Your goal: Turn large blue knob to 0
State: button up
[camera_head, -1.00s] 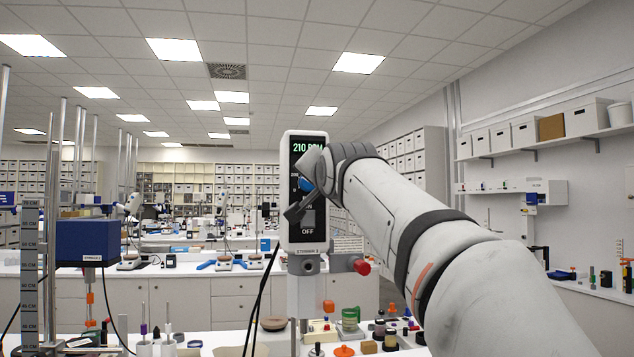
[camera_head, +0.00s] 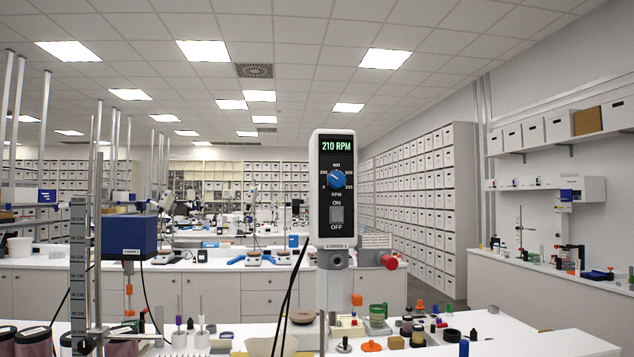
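The large blue knob (camera_head: 337,179) is on the black front panel of a white upright stirrer unit (camera_head: 336,244) in the middle of the head view. Scale marks from 0 up to several hundred, with RPM below, ring the knob. Its light pointer line aims to the upper left, near the 200 mark. The green display (camera_head: 336,146) above it reads 210 RPM. A grey ON/OFF rocker switch (camera_head: 337,214) sits below the knob. My gripper and arm are out of the head view, and nothing covers the knob.
A blue stirrer unit (camera_head: 129,236) and metal stands are at the left. A red knob (camera_head: 390,262) sticks out on the right of the unit's stem. Small jars and bottles crowd the bench (camera_head: 500,335) below. The space before the panel is clear.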

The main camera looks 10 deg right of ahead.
aim_at(337, 180)
jog(key=k, duration=1.2)
jog(key=u, duration=0.55)
jog(key=i, duration=1.6)
jog(key=z, duration=0.55)
